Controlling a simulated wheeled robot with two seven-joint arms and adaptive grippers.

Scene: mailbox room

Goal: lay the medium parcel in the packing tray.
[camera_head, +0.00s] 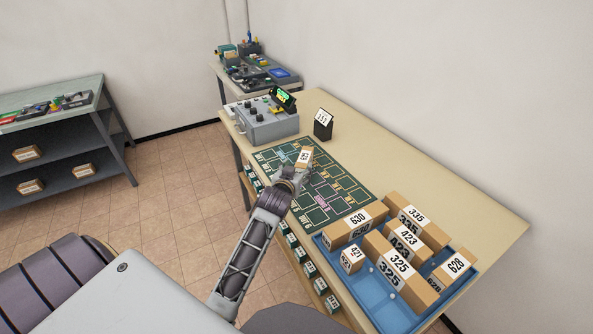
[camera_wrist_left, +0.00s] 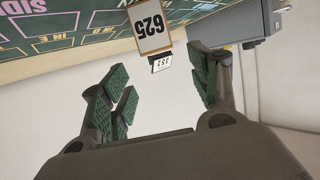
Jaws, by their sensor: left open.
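A small brown parcel labelled 625 (camera_head: 304,156) stands on the green mat (camera_head: 340,200), apart from the others; the frames do not name it as the medium one. My left gripper (camera_head: 296,176) is open just on the near side of it. In the left wrist view, the parcel (camera_wrist_left: 150,28) shows upside down at the top, beyond the spread green-padded fingers (camera_wrist_left: 163,88), with nothing between them. The blue packing tray (camera_head: 374,300) is at the table's near end. It holds several labelled parcels, among them 630 (camera_head: 352,226), 325 (camera_head: 400,275) and 421 (camera_head: 351,259). My right gripper is not in view.
A grey control box (camera_head: 262,122) and a black stand with a 352 card (camera_head: 323,125) are behind the mat. The wall borders the table on the right. A shelf (camera_head: 60,150) stands at left, and a bench with tools (camera_head: 256,75) stands behind. Open floor lies left.

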